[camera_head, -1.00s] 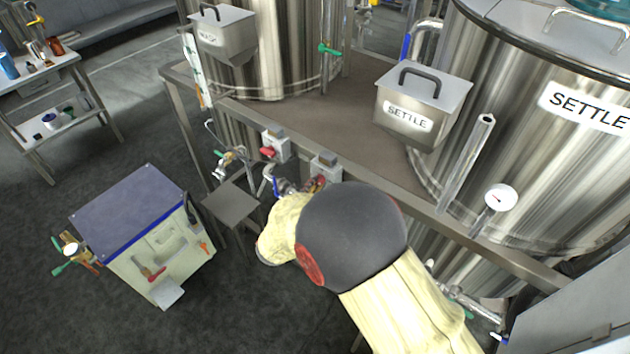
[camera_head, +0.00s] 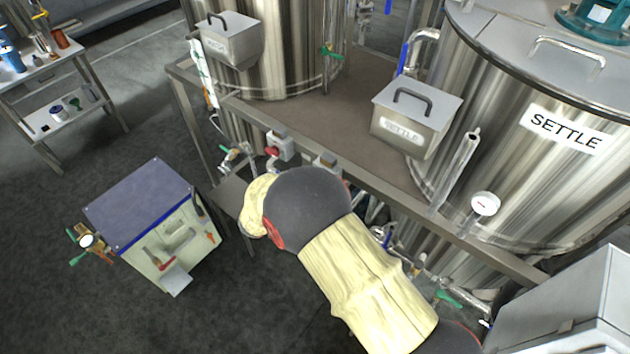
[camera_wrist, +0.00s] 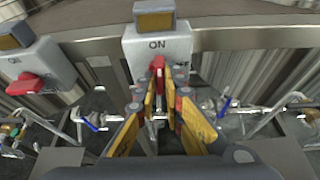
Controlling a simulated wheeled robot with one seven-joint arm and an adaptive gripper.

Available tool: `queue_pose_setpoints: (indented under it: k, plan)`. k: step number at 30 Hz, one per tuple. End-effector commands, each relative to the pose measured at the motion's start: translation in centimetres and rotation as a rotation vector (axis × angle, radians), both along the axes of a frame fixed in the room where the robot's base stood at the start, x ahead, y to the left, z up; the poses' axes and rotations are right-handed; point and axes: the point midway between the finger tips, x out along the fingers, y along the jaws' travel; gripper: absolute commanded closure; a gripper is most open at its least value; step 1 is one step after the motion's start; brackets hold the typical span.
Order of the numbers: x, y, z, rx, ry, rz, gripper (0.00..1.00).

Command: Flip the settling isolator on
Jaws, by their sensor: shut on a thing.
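The settling isolator is a grey box (camera_wrist: 158,45) with a yellowish-grey block on top, in the upper middle of the wrist view. It is marked ON above its red handle (camera_wrist: 158,64); lettering to the right is partly covered. My gripper (camera_wrist: 160,104), with yellow-padded fingers, is shut on the red handle, which looks roughly upright below ON. In the head view, only the top of this isolator (camera_head: 327,160) shows on the frame rail; my arm hides its handle and my gripper.
A second isolator (camera_wrist: 38,68) with a red handle is to the left; it also shows in the head view (camera_head: 279,146). Pipes and valves with blue and green handles lie beneath. The SETTLE tank (camera_head: 540,170) stands right, a cabinet (camera_head: 150,220) left on open floor.

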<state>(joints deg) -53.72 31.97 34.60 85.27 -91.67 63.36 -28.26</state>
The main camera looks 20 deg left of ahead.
Motion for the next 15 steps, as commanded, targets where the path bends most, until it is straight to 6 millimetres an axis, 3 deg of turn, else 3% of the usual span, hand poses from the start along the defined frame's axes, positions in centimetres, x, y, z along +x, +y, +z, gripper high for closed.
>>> queue_pose_setpoints:
  k: [15]
  plan:
    - [0.0, 0.08, -0.07, -0.052, 0.022, 0.002, 1.0]
